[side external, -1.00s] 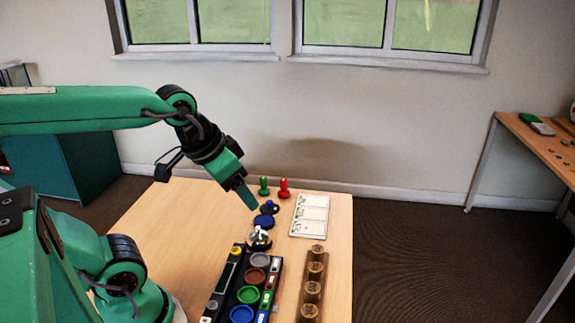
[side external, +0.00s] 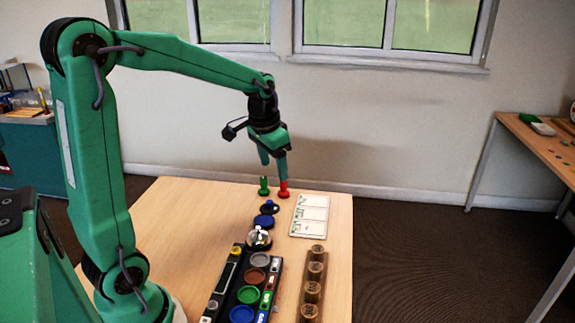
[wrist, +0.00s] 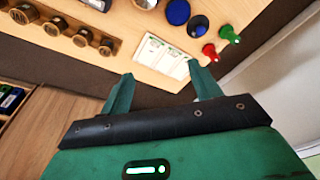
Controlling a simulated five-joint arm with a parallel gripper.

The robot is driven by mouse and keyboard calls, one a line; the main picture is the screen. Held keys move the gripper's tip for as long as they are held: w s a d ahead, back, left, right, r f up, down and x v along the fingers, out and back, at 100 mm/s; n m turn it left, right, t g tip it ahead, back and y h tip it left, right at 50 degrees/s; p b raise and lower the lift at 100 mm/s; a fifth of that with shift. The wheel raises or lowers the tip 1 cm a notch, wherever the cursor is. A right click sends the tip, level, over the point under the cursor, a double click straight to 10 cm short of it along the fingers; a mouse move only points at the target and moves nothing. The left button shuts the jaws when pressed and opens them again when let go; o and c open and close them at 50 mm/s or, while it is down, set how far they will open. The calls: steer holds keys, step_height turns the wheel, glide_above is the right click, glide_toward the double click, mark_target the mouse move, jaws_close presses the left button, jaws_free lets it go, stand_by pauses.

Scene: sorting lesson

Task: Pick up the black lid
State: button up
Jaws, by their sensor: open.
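The black lid (side external: 270,208) is a small dark disc lying on the wooden table, behind a blue lid (side external: 263,221). It also shows near the top of the wrist view (wrist: 199,26), with the blue lid (wrist: 177,12) to its left. My gripper (side external: 274,172) is open and empty, pointing down. In the side view its fingertips are above and behind the black lid, close to the red and green pegs. In the wrist view my gripper (wrist: 160,69) has its fingers apart, with nothing between them, and the lid lies beyond them.
A red peg (side external: 283,188) and a green peg (side external: 263,186) stand behind the lid. A white card (side external: 310,216) lies to its right. A clear-domed item (side external: 258,238), a black tray (side external: 233,292) of coloured discs and a wooden holder (side external: 311,292) stand nearer. The table's left part is bare.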

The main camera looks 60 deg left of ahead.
steer(key=w+a+f+g, duration=0.1)
steer(key=w+a+f, duration=0.3)
steer(key=a+f, duration=0.2)
steer(key=g, duration=0.1)
glide_above(269, 202)
steer(key=shift+h, duration=0.3)
step_height(269, 202, down, 7)
steer(key=shift+w+a+r, duration=0.1)
steer(key=shift+w, duration=0.05)
steer(key=shift+f, duration=1.3)
steer(key=shift+f, duration=2.55)
steer(key=shift+c, duration=0.2)
jaws_close()
